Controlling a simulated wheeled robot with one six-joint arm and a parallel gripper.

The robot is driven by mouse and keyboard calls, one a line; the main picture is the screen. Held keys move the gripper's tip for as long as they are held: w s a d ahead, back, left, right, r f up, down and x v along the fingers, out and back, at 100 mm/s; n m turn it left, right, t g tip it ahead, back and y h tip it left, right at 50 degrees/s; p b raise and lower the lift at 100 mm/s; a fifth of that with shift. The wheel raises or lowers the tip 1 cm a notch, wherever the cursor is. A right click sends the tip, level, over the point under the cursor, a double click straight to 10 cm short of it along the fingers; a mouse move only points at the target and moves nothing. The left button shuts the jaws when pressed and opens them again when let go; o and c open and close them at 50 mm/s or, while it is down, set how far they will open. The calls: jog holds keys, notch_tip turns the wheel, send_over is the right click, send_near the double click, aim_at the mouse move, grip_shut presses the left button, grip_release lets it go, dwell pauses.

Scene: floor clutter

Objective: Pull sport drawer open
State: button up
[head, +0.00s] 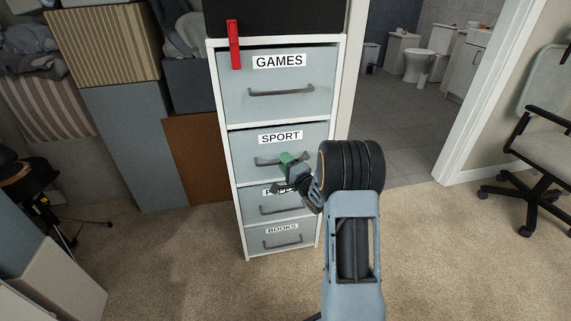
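The SPORT drawer (244,144) is the second from the top in a white-framed cabinet with grey drawer fronts. Its front looks flush with the cabinet. It has a dark bar handle (262,162) below the white SPORT label (280,137). My gripper (286,163) is right in front of this handle and overlaps its middle and right part. A green part shows at the handle, and a dark part shows lower, over the drawer below. I cannot tell whether the fingers are around the handle or touch it.
The GAMES drawer (236,101) is above, with a red object (234,45) hanging over its top left corner. A partly hidden drawer and the BOOKS drawer (303,236) are below. Boxes stand left. An office chair (540,160) stands right. Carpet (180,270) in front is clear.

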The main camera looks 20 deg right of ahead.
jog(key=shift+c, duration=0.4)
grip_shut()
